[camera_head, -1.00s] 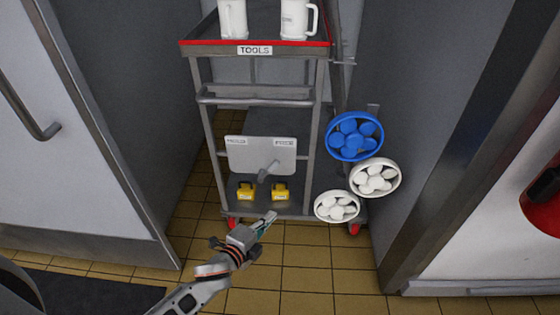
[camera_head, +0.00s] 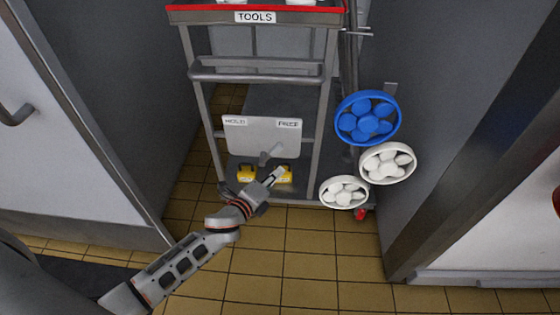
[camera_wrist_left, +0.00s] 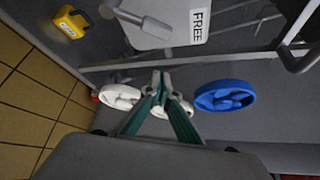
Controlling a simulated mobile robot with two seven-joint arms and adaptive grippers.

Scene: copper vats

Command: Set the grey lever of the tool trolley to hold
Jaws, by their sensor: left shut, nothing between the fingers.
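The tool trolley (camera_head: 257,76) stands ahead in the head view. Low on it is a light grey plate (camera_head: 240,142) labelled HOLD on the left and FREE on the right. The grey lever (camera_head: 271,153) on the plate slants, its upper end towards the FREE side. It also shows at the top of the left wrist view (camera_wrist_left: 142,19), near the FREE label (camera_wrist_left: 199,26). My left gripper (camera_head: 279,173) is shut and empty, just below the lever and apart from it; its fingertips show in the wrist view (camera_wrist_left: 160,80). My right gripper is out of view.
Yellow items (camera_head: 246,172) sit on the bottom shelf, one partly behind my left gripper. A blue round holder (camera_head: 368,119) and two white ones (camera_head: 388,163) (camera_head: 344,192) hang at the trolley's right. Walls flank the trolley closely. The tiled floor (camera_head: 300,260) in front is clear.

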